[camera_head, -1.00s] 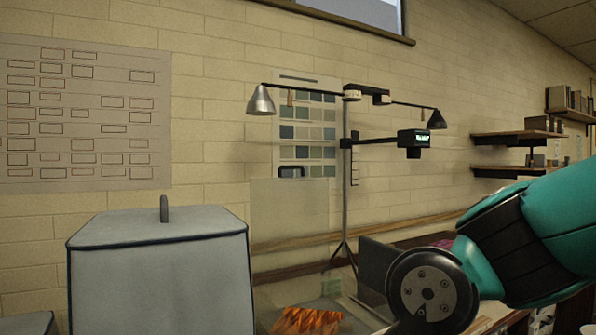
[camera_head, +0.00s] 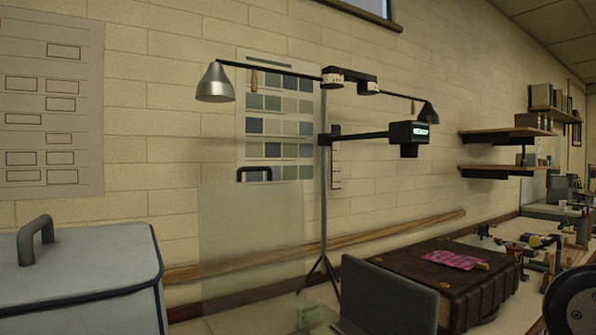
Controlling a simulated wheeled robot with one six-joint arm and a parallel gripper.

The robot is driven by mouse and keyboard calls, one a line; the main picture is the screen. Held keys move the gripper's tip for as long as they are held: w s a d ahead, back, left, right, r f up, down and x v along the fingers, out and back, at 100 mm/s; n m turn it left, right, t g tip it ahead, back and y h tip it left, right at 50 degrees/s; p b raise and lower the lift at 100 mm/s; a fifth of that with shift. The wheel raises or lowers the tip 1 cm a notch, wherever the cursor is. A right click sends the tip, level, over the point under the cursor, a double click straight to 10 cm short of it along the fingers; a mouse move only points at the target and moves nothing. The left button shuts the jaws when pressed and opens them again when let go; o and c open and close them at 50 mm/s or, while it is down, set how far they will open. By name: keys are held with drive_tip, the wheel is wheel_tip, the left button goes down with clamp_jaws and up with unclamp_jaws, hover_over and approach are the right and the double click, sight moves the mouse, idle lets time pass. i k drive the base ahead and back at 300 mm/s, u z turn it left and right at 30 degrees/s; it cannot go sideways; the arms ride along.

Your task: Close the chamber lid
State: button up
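A pale grey box (camera_head: 85,262) with dark edging and a dark handle (camera_head: 35,238) on its top stands at the lower left; the picture edges cut it off. A clear upright panel (camera_head: 252,245) stands to its right, in front of the wall. I cannot tell whether the box top or this panel is the chamber lid. The lower part of the panel and what it joins are out of frame. My gripper is not in view; only a dark round joint of my arm shows at the lower right edge.
A lamp stand (camera_head: 324,200) with two shades rises behind the panel. A dark upright plate (camera_head: 388,300) and a brown case (camera_head: 440,275) with a pink patterned cloth (camera_head: 455,259) lie right of it. Cluttered benches (camera_head: 545,212) and wall shelves (camera_head: 497,170) are farther right.

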sight(248, 169)
drive_tip(key=u, duration=0.15)
drive_tip(key=i, duration=0.85)
drive_tip(key=u, duration=0.55)
